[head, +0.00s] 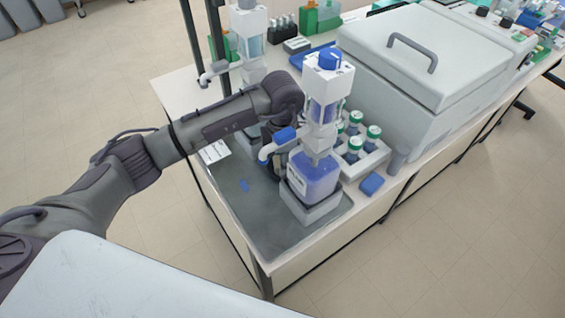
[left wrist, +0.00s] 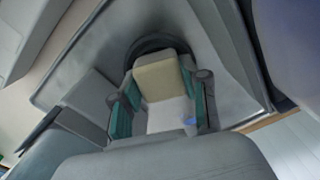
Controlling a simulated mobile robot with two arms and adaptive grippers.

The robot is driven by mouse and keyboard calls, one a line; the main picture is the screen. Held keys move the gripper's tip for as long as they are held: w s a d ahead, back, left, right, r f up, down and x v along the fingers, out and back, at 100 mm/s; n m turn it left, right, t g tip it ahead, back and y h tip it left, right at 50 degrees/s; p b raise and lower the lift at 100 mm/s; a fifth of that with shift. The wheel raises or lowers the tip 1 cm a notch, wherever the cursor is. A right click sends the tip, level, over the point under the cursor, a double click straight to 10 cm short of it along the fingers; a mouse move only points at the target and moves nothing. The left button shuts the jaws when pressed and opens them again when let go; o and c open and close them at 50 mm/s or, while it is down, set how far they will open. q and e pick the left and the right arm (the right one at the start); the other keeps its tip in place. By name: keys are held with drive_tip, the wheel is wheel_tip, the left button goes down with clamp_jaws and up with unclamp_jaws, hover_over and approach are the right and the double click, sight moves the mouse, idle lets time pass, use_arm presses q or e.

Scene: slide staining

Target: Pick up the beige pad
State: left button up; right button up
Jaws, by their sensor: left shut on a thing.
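The beige pad (left wrist: 157,80) shows in the left wrist view, between the two fingers of my left gripper (left wrist: 165,104). The fingers have teal inner faces and are shut on the pad. A white surface (left wrist: 167,115) shows just below the beige face; I cannot tell whether it is part of the pad. In the head view my left gripper (head: 274,148) is behind the dispenser bottle and mostly hidden, and the pad is not visible there. My right gripper is in neither view.
A dispenser bottle with blue liquid (head: 315,178) stands close to the gripper, on the grey tray (head: 262,222). A rack of green-capped bottles (head: 372,160) and a blue block (head: 371,184) are to its right. A large lidded box (head: 400,105) fills the bench behind.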

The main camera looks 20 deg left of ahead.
use_arm(q)
wheel_tip(320, 180, up, 9)
drive_tip(key=shift+f+b, duration=0.15)
drive_tip(key=shift+b, duration=1)
drive_tip(key=shift+r, duration=0.65)
